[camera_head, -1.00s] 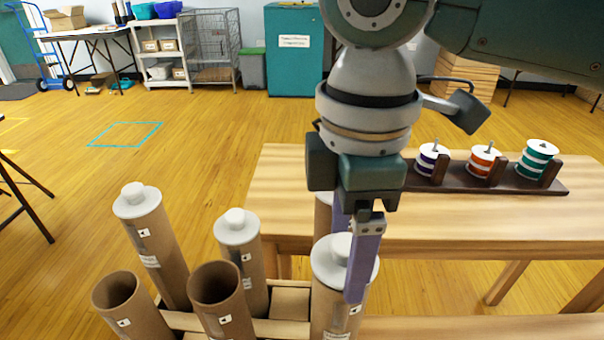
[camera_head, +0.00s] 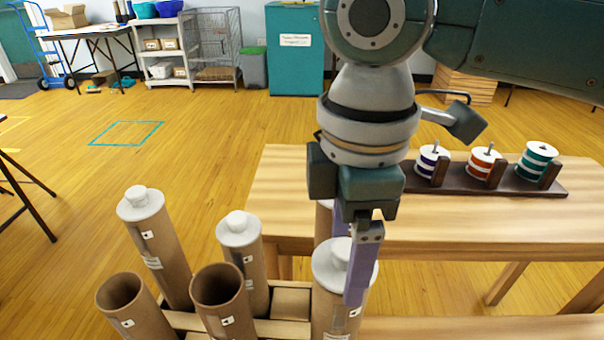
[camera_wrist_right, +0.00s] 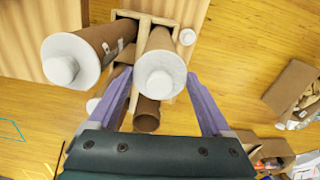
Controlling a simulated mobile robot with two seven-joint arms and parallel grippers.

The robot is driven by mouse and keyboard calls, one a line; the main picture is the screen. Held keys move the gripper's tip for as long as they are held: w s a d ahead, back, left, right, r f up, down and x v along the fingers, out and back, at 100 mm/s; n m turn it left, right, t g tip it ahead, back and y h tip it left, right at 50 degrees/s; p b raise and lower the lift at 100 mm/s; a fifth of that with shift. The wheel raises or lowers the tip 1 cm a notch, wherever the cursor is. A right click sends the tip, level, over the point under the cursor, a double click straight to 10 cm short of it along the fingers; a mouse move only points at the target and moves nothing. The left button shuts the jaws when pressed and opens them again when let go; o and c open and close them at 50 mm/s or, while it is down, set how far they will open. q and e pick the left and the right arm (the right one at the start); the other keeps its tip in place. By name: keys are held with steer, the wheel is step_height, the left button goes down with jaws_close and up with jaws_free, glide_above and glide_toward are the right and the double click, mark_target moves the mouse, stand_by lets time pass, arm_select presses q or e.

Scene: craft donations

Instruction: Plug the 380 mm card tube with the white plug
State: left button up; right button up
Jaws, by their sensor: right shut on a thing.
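My right gripper (camera_head: 348,260) points down with its purple fingers on either side of a white plug (camera_head: 332,258). It is shut on that plug, and one finger hides part of its right side. The plug sits at the top of a brown card tube (camera_head: 328,310), which stands upright in a wooden rack. In the right wrist view the plug (camera_wrist_right: 160,75) lies between the fingers. Other tubes with white plugs stand at left (camera_head: 140,203) and centre (camera_head: 238,228). Two tubes (camera_head: 122,290) (camera_head: 217,284) have open tops. The length labels are too small to read. My left gripper is not in view.
The wooden rack (camera_head: 290,302) holds the tubes close together. A wooden table (camera_head: 450,225) stands behind, with a dark holder (camera_head: 520,185) carrying purple, orange and green spools. Open cardboard boxes (camera_wrist_right: 290,88) lie at right in the right wrist view.

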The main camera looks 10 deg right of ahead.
mark_target(347, 248)
steer(key=shift+f, duration=0.55)
steer(key=o, duration=1)
steer(key=shift+r+p, duration=0.35)
steer(key=shift+r, duration=0.2)
step_height(347, 248, up, 10)
steer(key=p, duration=1.2)
